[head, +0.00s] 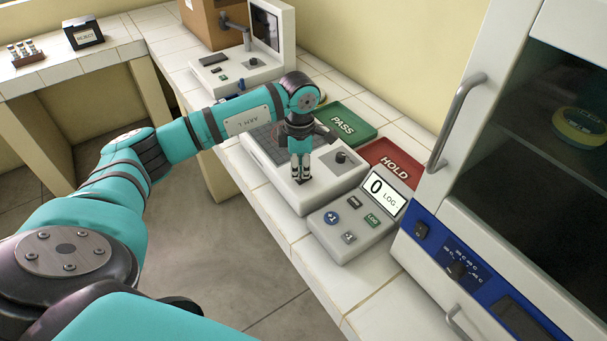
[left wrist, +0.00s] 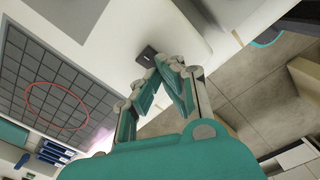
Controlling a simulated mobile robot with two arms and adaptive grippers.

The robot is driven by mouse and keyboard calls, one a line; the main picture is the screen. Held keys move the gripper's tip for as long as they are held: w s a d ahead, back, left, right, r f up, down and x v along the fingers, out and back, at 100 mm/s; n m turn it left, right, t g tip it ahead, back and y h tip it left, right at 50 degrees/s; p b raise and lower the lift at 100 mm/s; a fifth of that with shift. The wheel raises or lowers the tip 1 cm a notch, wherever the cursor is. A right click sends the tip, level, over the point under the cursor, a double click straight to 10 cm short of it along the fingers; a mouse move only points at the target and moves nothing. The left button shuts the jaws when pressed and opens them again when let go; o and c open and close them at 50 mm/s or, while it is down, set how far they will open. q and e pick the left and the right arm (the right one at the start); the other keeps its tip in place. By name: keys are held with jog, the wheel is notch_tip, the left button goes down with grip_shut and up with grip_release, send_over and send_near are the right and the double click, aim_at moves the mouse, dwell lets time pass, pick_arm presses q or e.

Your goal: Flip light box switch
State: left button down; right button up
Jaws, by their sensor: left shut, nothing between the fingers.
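The light box (head: 323,186) is a low white box on the tiled counter with a dark grid panel (head: 262,137) on top. Its panel shows in the left wrist view (left wrist: 75,72) with a red ring marked on it. A small black switch (left wrist: 147,54) sits on the white casing in the left wrist view. My left gripper (head: 301,179) points down over the front part of the box, shut and empty. In the left wrist view its fingertips (left wrist: 163,64) are close to the switch; I cannot tell whether they touch. The right gripper is out of view.
A grey counter device (head: 345,240) reading 0 LOG stands right of the light box. Green PASS (head: 352,119) and red HOLD (head: 388,154) trays lie behind. The incubator (head: 465,205) bounds the right side.

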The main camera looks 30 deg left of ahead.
aim_at(300, 180)
pick_arm(q)
jog(key=shift+r+p, duration=1.55)
jog(key=shift+r, duration=1.45)
jog(key=shift+s+f, duration=0.1)
